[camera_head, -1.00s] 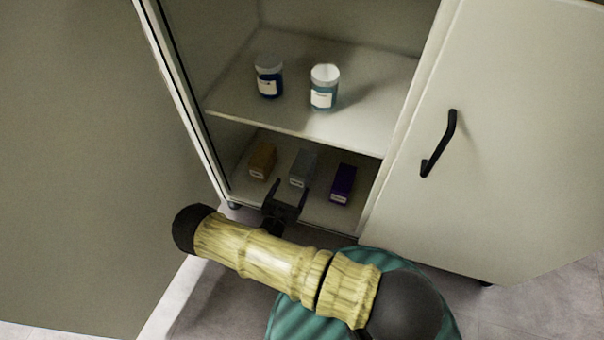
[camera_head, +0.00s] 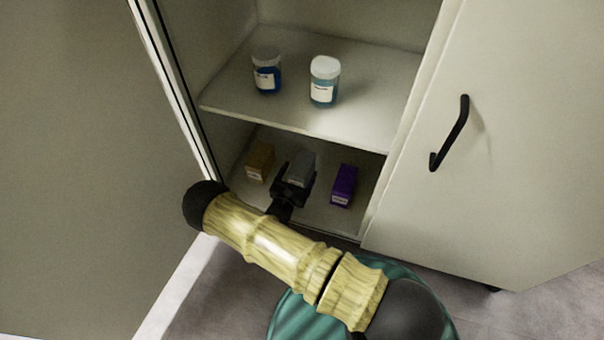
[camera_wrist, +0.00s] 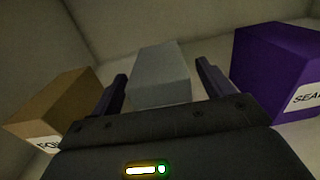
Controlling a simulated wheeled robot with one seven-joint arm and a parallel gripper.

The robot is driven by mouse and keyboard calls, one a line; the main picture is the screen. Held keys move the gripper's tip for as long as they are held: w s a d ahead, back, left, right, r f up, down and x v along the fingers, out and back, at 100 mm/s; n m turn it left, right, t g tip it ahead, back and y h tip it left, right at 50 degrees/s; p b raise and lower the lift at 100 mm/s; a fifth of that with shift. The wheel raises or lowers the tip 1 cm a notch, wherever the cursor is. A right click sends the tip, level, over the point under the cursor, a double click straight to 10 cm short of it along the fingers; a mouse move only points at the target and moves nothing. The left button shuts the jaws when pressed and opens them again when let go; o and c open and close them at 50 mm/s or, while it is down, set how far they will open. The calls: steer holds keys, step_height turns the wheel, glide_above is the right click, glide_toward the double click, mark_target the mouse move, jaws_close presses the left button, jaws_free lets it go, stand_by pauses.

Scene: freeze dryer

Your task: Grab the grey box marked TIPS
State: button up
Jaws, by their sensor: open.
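The grey box (camera_head: 301,167) stands on the cabinet's bottom shelf between an orange-brown box and a purple box. In the wrist view the grey box (camera_wrist: 161,76) is straight ahead, between the two fingers. Its lower front and any label are hidden behind my gripper's body. My gripper (camera_head: 293,179) is at the front of the grey box in the head view. In the wrist view my gripper (camera_wrist: 160,85) is open, with a finger on each side of the box. I cannot tell whether the fingers touch it.
The brown box (camera_head: 260,161) is close on the left, the purple box (camera_head: 344,185) on the right. The upper shelf (camera_head: 225,100) above holds a blue jar (camera_head: 267,75) and a teal jar (camera_head: 324,82).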

mark_target(302, 167)
steer(key=shift+w+d+f+b, duration=0.15)
steer(key=shift+w+d+b, duration=0.15)
steer(key=shift+w, duration=0.2)
steer(key=shift+w+d+f+b, duration=0.15)
steer(key=shift+w+b, duration=0.2)
steer(key=shift+w, duration=0.1)
steer(key=shift+w+d+r, duration=0.15)
steer(key=shift+w+d, duration=0.05)
steer(key=shift+w, duration=0.2)
steer(key=shift+c, duration=0.2)
steer(key=c, duration=1.1)
